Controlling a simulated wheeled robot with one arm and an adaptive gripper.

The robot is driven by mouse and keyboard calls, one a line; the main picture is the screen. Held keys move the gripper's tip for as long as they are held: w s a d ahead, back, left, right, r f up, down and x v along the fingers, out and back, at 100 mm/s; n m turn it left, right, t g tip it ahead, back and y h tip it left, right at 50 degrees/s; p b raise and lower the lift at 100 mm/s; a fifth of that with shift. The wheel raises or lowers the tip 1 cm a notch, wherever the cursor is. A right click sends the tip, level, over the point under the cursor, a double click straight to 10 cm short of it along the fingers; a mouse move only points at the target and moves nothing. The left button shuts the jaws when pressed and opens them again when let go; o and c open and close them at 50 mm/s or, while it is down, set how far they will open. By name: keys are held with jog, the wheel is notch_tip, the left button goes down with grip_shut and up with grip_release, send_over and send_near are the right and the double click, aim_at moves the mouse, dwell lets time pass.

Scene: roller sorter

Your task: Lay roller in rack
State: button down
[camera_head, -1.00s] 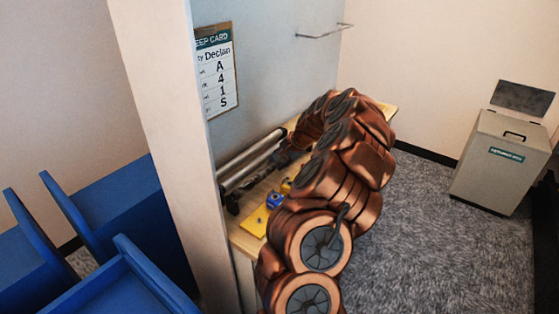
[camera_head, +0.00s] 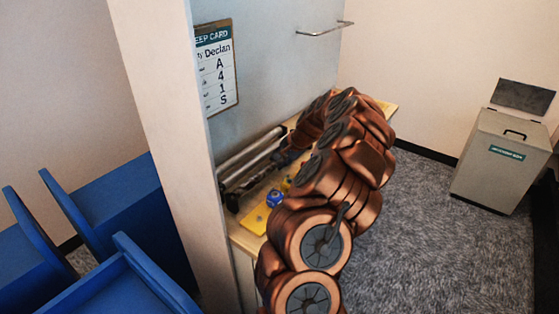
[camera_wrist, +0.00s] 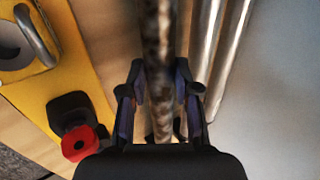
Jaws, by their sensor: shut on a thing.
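My gripper (camera_wrist: 158,100) is shut on a long mottled brown-grey roller (camera_wrist: 156,45) in the wrist view. The roller runs between the two fingers and up out of the top of the picture. Two bright metal bars (camera_wrist: 205,45) lie beside it on the right, roughly parallel to it. In the head view, pale bars (camera_head: 250,152) lie along the back of the bench against the wall, with dark end pieces (camera_head: 232,202) at their near end. My arm hides much of the bench. I cannot tell whether the held roller touches the rack.
A yellow plate (camera_head: 254,219) with a blue part (camera_head: 274,198) lies on the wooden bench (camera_head: 243,240); the wrist view shows its metal handle and a red-and-black knob (camera_wrist: 80,142). A grey bin (camera_head: 498,165) stands right; blue chairs (camera_head: 120,215) left.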

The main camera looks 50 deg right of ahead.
jog(key=shift+f, duration=0.1)
dwell(0.3)
jog(key=c, duration=0.8)
grip_release()
jog(key=shift+o, duration=0.2)
jog(key=v, duration=1.2)
